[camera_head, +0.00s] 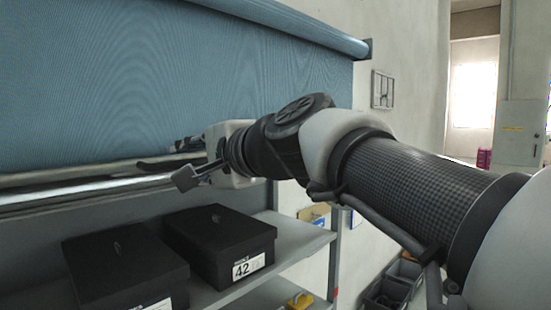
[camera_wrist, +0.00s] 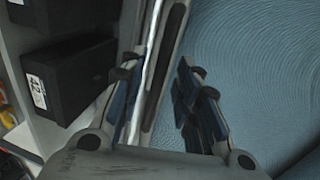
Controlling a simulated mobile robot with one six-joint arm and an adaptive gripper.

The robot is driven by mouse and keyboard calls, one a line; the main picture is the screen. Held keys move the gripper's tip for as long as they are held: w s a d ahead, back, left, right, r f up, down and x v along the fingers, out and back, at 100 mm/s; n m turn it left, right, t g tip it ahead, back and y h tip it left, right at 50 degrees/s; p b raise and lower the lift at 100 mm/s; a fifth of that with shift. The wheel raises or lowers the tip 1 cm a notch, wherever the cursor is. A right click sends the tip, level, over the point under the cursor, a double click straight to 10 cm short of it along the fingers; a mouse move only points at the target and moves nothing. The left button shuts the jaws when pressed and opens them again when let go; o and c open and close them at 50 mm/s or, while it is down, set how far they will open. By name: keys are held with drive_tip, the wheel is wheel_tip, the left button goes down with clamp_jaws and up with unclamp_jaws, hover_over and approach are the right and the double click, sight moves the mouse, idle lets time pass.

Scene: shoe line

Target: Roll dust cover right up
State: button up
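The blue dust cover (camera_head: 180,75) hangs down from a roller (camera_head: 290,22) at the top of the shelf unit. A pale metal bar (camera_head: 70,190) runs along its lower edge. In the wrist view the cover (camera_wrist: 255,60) fills the right side, and the bar (camera_wrist: 154,70) with a dark strip runs between my fingers. My gripper (camera_head: 185,165) is at the bar near its right end; in the wrist view my gripper (camera_wrist: 160,100) has its fingers spread, one on each side of the bar. Whether a finger touches it is unclear.
Black shoe boxes stand on the shelf below the bar: one labelled 42 (camera_head: 222,245) and another (camera_head: 120,265) to its left. A grey shelf post (camera_head: 333,260) is at the right. Dark bins (camera_head: 390,285) sit low beyond it. Pale wall (camera_head: 415,60) lies right of the cover.

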drive_tip(key=shift+x, duration=1.2)
drive_tip(key=shift+c, duration=0.4)
clamp_jaws()
